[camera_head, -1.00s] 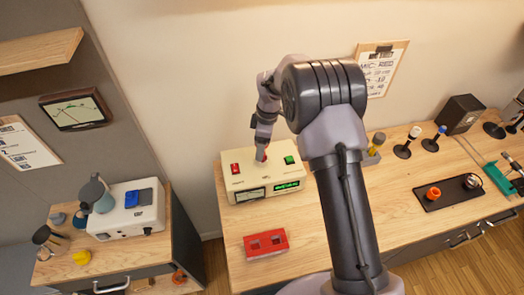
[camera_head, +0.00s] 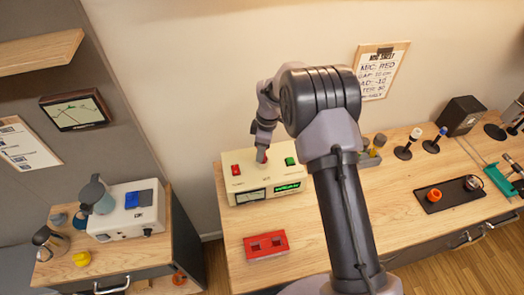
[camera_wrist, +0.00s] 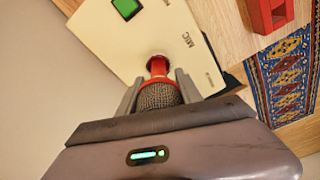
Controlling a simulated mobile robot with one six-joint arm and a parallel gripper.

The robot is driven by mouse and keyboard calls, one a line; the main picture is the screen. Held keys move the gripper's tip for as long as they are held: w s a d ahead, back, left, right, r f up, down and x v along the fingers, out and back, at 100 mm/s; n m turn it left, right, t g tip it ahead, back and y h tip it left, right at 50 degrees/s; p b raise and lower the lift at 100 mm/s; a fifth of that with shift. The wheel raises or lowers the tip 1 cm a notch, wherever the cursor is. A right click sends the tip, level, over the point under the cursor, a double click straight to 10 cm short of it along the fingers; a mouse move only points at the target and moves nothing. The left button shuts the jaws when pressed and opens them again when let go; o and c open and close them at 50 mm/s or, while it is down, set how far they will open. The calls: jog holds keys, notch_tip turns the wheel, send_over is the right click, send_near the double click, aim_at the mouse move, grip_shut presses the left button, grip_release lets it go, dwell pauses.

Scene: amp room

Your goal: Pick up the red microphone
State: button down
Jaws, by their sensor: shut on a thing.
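The red microphone (camera_wrist: 158,95) has a grey mesh head and a red collar and body. In the wrist view it sits between the two grey fingers of my gripper (camera_wrist: 158,80), which is shut on it around the head. Its lower red end meets a round socket in the cream box (camera_wrist: 120,40) marked MIC; how deep it sits is hidden. In the head view my gripper (camera_head: 262,148) points down over the top of the cream box (camera_head: 250,181), with a bit of the red microphone (camera_head: 262,158) below it.
The cream box has a red switch (camera_head: 236,170) and a green switch (camera_head: 290,161). A red block with two openings (camera_head: 265,245) lies in front. Several microphones on stands and a dark tray (camera_head: 449,195) are to the right. A cart with a white device (camera_head: 125,212) stands left.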

jog(key=r, duration=0.3)
jog(key=shift+s+r, duration=0.25)
jog(key=shift+r, duration=0.1)
jog(key=s+d+r+b, duration=0.1)
jog(key=s+b, duration=0.1)
jog(key=s, duration=1.3)
jog(key=shift+s+r, duration=0.15)
jog(key=shift+s, duration=0.1)
jog(key=shift+d, duration=0.1)
